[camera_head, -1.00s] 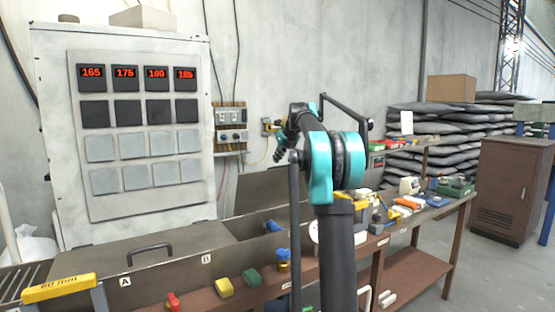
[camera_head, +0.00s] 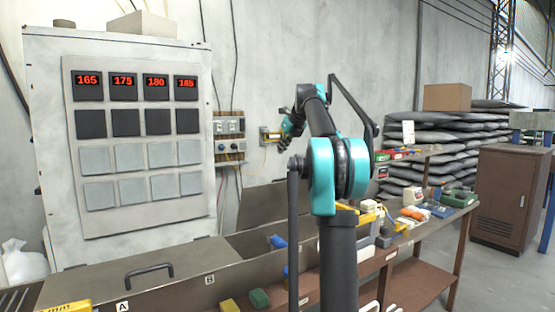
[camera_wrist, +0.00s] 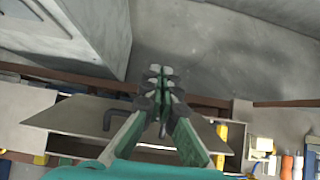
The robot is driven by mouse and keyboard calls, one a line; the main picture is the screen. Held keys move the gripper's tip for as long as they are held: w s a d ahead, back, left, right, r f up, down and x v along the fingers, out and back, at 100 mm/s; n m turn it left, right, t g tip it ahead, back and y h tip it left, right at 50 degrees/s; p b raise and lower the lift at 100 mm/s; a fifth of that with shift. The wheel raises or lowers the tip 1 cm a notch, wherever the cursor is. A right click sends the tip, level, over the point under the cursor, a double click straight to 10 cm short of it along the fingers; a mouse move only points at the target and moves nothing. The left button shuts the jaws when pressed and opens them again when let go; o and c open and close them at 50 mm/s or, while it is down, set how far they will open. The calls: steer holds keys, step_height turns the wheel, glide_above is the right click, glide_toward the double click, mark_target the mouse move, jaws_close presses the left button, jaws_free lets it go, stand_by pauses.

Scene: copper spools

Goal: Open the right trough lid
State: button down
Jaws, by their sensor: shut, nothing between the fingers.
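In the head view the long grey-brown trough has a flat left lid (camera_head: 135,285) with a black handle, marked A. The right lid (camera_head: 258,203) is a panel standing raised at the back, beside label B, and the trough is uncovered there. My arm hides its right part. In the wrist view the right lid (camera_wrist: 70,115) is a tilted panel with a dark handle (camera_wrist: 112,118). My gripper (camera_wrist: 160,72) is shut and empty, above and beyond the lid, apart from the handle. In the head view it is small beside the wall box.
A tall white cabinet (camera_head: 130,225) with red number displays stands behind the left lid. A wall box with cables (camera_head: 228,145) is behind my wrist. A bench (camera_head: 430,265) with tools and coloured items runs right. Blue, yellow and green items lie around the trough.

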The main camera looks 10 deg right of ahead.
glide_above(291, 182)
steer(key=s, duration=0.3)
steer(key=s+f+g, duration=0.1)
steer(key=s+f, duration=0.2)
steer(key=s, duration=0.7)
steer(key=x, duration=0.3)
steer(key=w+x, duration=0.1)
steer(key=x, duration=0.3)
steer(key=w+r+x, duration=0.1)
steer(key=x, duration=0.2)
steer(key=shift+w+d+f, duration=0.1)
steer(key=shift+w+f, duration=0.05)
steer(key=shift+w+a+r, duration=0.2)
steer(key=shift+w+r, duration=0.1)
steer(key=shift+w, duration=0.35)
